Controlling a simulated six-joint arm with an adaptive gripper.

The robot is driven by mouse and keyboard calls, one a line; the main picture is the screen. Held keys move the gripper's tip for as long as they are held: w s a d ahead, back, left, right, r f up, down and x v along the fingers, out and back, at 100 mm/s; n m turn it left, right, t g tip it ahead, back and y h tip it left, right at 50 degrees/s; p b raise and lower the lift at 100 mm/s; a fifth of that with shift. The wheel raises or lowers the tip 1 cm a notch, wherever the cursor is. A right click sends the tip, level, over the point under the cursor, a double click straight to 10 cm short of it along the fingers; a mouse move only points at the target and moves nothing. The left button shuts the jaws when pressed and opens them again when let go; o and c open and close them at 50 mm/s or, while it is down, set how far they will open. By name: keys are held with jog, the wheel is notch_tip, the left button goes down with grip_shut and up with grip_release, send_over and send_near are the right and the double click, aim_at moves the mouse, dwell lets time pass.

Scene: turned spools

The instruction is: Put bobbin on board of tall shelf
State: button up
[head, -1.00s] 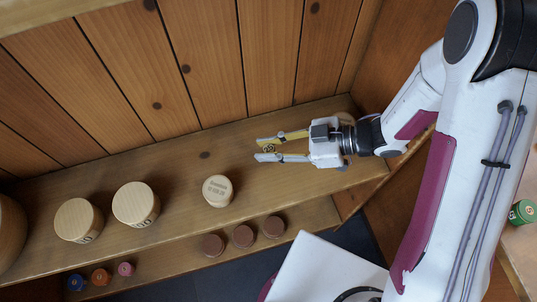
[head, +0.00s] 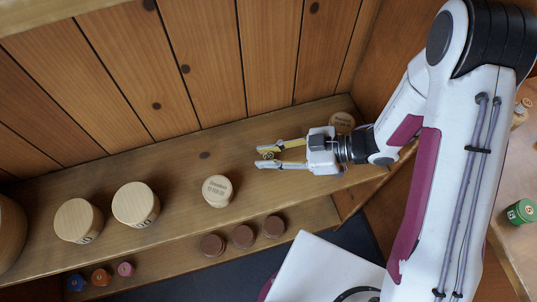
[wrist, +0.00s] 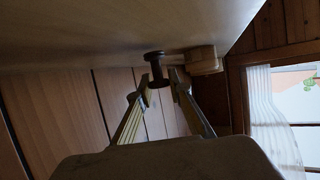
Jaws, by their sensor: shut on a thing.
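A dark brown bobbin (wrist: 155,69) shows in the wrist view between my fingertips, one flange close to the shelf board (wrist: 90,30); I cannot tell whether it touches. My gripper (wrist: 160,77) is shut on it. In the head view my gripper (head: 262,157) reaches leftward low over the bare right part of the board (head: 170,170). The bobbin is hard to make out there between the yellow and grey fingers. The wrist view seems upside down, with the board at the top.
A pale wooden cylinder (head: 217,191) stands left of my fingertips, and two larger ones (head: 136,205) stand farther left. A wooden disc (head: 342,122) is behind my wrist. Brown spools (head: 243,237) and small coloured ones (head: 101,277) are lower in front. A plank wall (head: 200,60) closes the back.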

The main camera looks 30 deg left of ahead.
jog(key=shift+f, duration=0.35)
jog(key=shift+f, duration=0.1)
jog(key=o, duration=0.8)
jog(key=shift+c, duration=0.2)
jog(key=shift+v, duration=1.65)
jog(key=shift+a+r, duration=0.15)
jog(key=shift+r, duration=3.4)
jog(key=shift+w, duration=0.1)
